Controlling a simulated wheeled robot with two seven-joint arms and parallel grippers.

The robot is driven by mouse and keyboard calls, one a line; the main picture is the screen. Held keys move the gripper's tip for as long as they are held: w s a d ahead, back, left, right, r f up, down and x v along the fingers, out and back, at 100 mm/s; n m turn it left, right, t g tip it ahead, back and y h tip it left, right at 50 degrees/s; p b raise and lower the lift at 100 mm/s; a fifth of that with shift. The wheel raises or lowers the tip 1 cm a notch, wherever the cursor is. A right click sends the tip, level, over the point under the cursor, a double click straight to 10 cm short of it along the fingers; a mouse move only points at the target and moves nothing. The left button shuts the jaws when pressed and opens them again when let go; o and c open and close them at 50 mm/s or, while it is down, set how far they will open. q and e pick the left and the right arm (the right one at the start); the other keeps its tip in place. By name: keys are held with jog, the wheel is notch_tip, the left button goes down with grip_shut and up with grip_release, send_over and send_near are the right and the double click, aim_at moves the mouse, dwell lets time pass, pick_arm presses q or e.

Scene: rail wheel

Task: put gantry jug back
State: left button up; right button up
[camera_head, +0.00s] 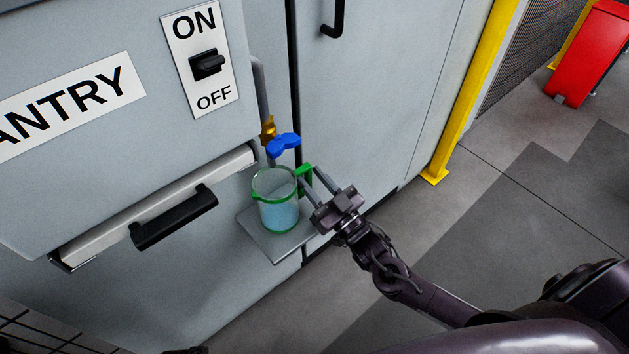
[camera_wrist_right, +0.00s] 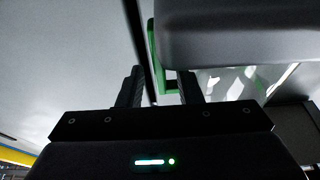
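The clear jug (camera_head: 275,203) with green rim and green handle (camera_head: 304,172) stands upright on a small grey shelf (camera_head: 265,246) on the cabinet front, below a blue-handled tap (camera_head: 283,145). It looks to hold pale blue liquid. My right gripper (camera_head: 313,180) is at the handle side of the jug, its fingers apart. In the right wrist view the green handle (camera_wrist_right: 153,55) shows just beyond and between the open fingers (camera_wrist_right: 160,88); whether a finger touches it I cannot tell. My left gripper is not in view.
An ON/OFF switch (camera_head: 208,64) and a partly cut-off "ANTRY" label (camera_head: 72,104) are on the cabinet. A black handle (camera_head: 175,217) juts out left of the jug. A yellow post (camera_head: 468,95) and a red box (camera_head: 592,52) stand at right.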

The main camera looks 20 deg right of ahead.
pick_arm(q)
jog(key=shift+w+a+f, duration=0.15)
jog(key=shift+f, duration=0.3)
pick_arm(e)
jog(key=v, duration=1.2)
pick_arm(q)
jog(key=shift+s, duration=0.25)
pick_arm(e)
jog(key=shift+r, duration=0.1)
